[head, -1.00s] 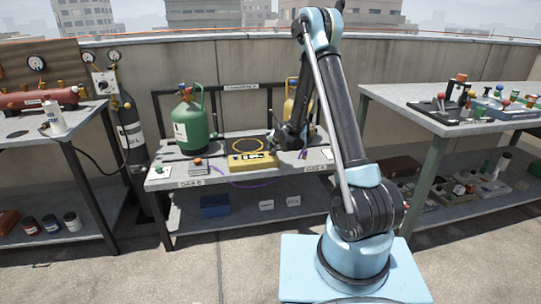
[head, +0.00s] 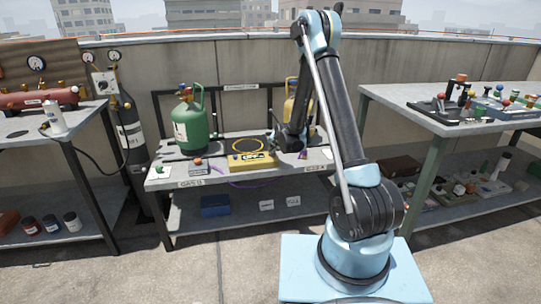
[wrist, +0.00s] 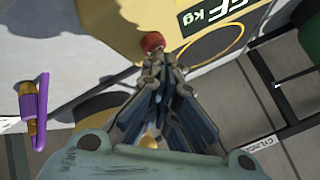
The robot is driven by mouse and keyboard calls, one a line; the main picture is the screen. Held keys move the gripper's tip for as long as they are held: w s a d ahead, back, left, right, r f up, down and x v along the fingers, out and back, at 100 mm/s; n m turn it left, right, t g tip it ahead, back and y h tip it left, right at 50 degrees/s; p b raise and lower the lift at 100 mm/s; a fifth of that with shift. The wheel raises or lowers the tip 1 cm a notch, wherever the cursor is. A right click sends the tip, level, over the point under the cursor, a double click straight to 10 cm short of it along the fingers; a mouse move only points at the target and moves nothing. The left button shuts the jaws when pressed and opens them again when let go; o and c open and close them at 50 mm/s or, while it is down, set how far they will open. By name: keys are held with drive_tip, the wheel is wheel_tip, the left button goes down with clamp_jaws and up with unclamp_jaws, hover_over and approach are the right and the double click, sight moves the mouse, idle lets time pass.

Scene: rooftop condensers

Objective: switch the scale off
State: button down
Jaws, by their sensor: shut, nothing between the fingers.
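The yellow scale (head: 237,163) sits on the middle bench, with a dark round ring on its top. Its display (head: 258,156) appears to read OFF; in the wrist view the display (wrist: 213,14) shows "FF kg", partly cut off at the frame edge. A red button (wrist: 152,42) is on the scale's yellow body (wrist: 115,22). My gripper (wrist: 158,60) is shut and empty, its fingertips right at the red button; I cannot tell whether they touch.
A green gas cylinder (head: 190,128) stands left of the scale, and a yellow cylinder (head: 292,103) stands behind my arm. A purple-handled tool (wrist: 42,112) lies on the bench nearby. A dark rail (head: 225,88) runs along the bench's back.

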drive_tip(key=shift+r, duration=1)
drive_tip(key=shift+r, duration=0.1)
drive_tip(key=shift+r, duration=2.45)
